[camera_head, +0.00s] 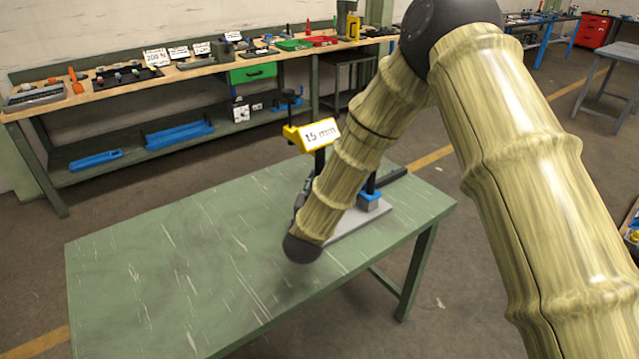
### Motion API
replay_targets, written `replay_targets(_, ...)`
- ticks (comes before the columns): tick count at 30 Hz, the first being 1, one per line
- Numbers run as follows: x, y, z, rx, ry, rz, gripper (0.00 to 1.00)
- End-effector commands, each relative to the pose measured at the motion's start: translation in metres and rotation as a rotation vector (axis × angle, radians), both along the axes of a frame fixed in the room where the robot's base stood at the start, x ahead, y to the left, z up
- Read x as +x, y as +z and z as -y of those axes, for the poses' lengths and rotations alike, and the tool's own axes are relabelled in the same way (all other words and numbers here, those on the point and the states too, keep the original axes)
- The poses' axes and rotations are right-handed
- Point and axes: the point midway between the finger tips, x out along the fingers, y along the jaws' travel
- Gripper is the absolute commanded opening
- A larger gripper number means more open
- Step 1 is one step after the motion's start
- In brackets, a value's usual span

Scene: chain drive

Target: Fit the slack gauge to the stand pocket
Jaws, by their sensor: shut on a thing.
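A grey stand base plate (350,226) lies on the right part of the green table (160,275). A block with a blue top (370,199) stands on it, with a dark post above. A yellow piece with a white "15 mm" label (319,134) shows above and left of my forearm, with a dark upright below it. I cannot tell for sure whether this is the slack gauge or part of the stand. My bamboo-patterned arm crosses in front of the stand and hides its middle. My gripper's fingers, anything in them and the pocket are hidden behind the arm.
The left and front of the green table are bare. A grey table (618,55) is at far right.

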Motion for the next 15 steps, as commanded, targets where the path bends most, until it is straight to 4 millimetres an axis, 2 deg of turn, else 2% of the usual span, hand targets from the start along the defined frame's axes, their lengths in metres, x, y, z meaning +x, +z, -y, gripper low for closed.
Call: replay_targets(15,0.0009,-0.0056,-0.0001,0.000,-0.001,0.005,0.00)
